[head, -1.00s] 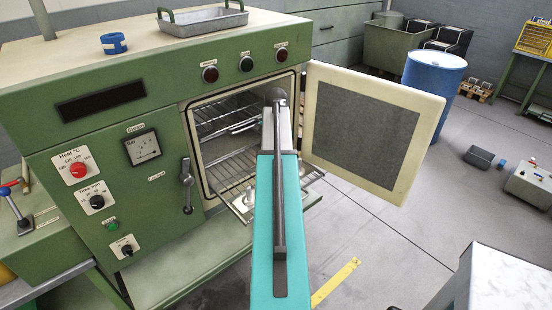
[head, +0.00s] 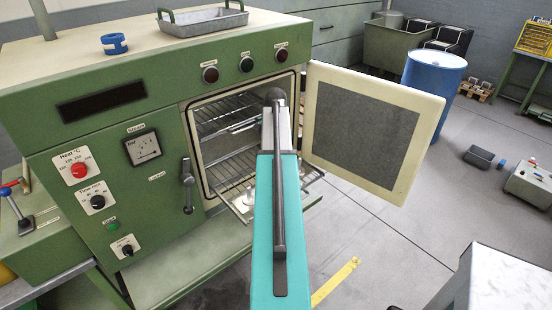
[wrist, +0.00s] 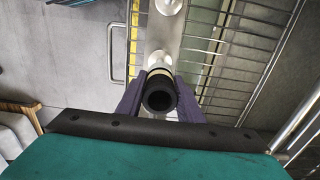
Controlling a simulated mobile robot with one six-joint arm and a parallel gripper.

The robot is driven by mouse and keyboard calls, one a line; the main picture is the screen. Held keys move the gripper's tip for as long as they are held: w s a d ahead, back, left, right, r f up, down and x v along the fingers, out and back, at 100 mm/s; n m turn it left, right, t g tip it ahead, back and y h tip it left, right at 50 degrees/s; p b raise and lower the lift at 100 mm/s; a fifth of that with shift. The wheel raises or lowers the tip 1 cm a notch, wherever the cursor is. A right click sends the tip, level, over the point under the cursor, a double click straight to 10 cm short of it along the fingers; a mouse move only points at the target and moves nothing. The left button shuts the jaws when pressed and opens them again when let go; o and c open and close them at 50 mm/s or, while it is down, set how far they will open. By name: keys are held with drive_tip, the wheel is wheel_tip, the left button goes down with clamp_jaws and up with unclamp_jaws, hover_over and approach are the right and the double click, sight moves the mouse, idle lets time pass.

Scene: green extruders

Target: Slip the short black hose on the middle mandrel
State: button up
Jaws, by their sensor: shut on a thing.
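In the wrist view, my gripper (wrist: 158,100) is shut on the short black hose (wrist: 160,106), whose open end faces the camera. A pale band shows just beyond the hose. One pale mandrel (wrist: 158,60) stands right behind the hose, and another mandrel (wrist: 168,5) is at the top edge. Both stand on a metal strip beside the wire rack. I cannot tell whether the hose touches or surrounds a mandrel. In the head view, a mandrel (head: 248,197) shows on the pulled-out shelf left of my arm. My arm hides the gripper and hose there.
The green oven (head: 150,190) has its door (head: 370,130) swung open to the right. Wire racks (head: 230,165) are inside, close to my arm. A metal tray (head: 203,22) and a blue ring-shaped item (head: 114,43) stand on top.

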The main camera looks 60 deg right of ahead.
drive_tip(key=shift+f+b, duration=1.45)
drive_tip(key=shift+f, duration=2.4)
idle(0.7)
drive_tip(key=o, duration=1.3)
drive_tip(key=shift+r, duration=0.15)
drive_tip(key=shift+r+b, duration=1.75)
drive_tip(key=shift+r, duration=5)
